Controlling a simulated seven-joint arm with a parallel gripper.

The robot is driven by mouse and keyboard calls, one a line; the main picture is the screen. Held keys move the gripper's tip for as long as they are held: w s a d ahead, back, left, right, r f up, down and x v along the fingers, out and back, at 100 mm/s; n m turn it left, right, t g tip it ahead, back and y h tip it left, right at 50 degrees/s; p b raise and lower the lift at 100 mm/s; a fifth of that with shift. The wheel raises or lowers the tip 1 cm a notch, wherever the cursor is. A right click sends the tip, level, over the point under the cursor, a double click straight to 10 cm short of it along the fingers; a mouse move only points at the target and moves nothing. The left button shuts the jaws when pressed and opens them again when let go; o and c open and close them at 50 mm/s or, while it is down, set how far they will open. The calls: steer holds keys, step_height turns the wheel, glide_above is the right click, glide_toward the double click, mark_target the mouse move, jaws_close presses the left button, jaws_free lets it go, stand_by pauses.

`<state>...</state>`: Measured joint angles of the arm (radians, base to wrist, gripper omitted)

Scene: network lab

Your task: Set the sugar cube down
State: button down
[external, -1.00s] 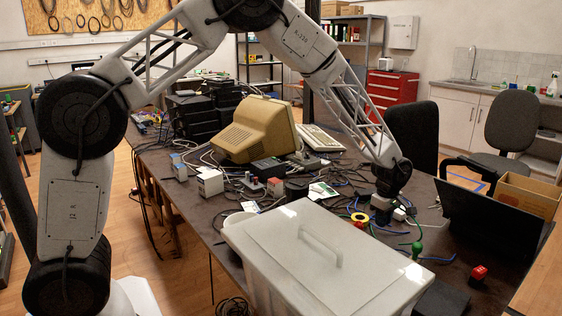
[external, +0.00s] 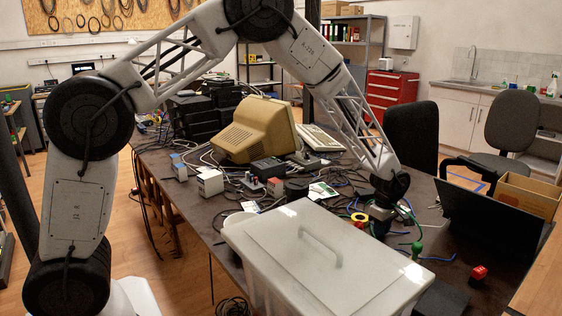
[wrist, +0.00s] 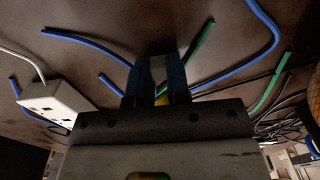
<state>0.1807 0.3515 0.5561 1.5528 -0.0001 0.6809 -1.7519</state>
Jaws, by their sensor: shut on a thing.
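My gripper (external: 380,226) is low over the dark table, just behind the right end of the lidded white box. Only a narrow part of the cube shows between the fingers. In the external view the cube cannot be made out. I cannot tell whether it touches the table.
The white lidded box (external: 270,236) stands close in front of my gripper. A white socket block (wrist: 52,102) and blue and green cables lie around the fingers.

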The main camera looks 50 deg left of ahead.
steer(key=shift+f, duration=0.1)
steer(key=c, duration=1.1)
jaws_free()
step_height(320, 180, up, 12)
steer(key=shift+r, duration=0.2)
